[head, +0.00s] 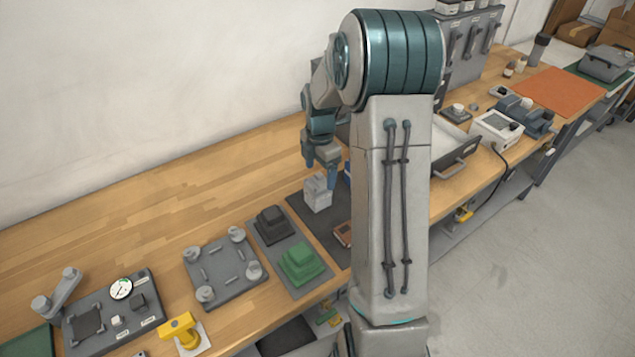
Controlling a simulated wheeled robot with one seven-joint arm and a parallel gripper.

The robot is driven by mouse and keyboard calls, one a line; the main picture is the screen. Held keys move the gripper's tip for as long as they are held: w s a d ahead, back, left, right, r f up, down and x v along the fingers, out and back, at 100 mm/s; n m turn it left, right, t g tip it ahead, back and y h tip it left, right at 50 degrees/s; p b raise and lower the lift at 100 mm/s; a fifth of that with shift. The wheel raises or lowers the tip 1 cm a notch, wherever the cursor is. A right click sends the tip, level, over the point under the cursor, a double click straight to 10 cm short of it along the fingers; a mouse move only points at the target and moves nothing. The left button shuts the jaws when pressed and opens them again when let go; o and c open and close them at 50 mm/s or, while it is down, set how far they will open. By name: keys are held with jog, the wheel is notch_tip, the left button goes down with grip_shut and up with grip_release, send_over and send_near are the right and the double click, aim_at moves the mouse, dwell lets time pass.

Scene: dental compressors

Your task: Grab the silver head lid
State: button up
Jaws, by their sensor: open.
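A silver-grey block-shaped part (318,193), which looks like the silver head lid, stands on a dark mat (303,208) on the wooden bench. My gripper (328,182) points down right above and beside it, with its fingers close to the top of the part. The fingers are small in the head view, and I cannot tell whether they touch the part. My arm column hides the right side of the mat. A small brown item (342,235) and a sliver of something blue show at the mat's right side.
Left of the mat, a grey tray (300,288) holds a black stepped block (273,225) and a green one (300,263). A grey fixture plate (225,272), a gauge panel (112,312) and a yellow clamp (180,330) stand farther left. The bench's back left is clear.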

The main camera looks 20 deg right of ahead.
aim_at(319, 181)
jog(key=shift+w+f, duration=0.1)
jog(key=shift+f, duration=1.45)
jog(key=shift+c, duration=0.4)
jog(key=c, duration=1.1)
jog(key=shift+o, duration=0.2)
jog(key=shift+r, duration=0.1)
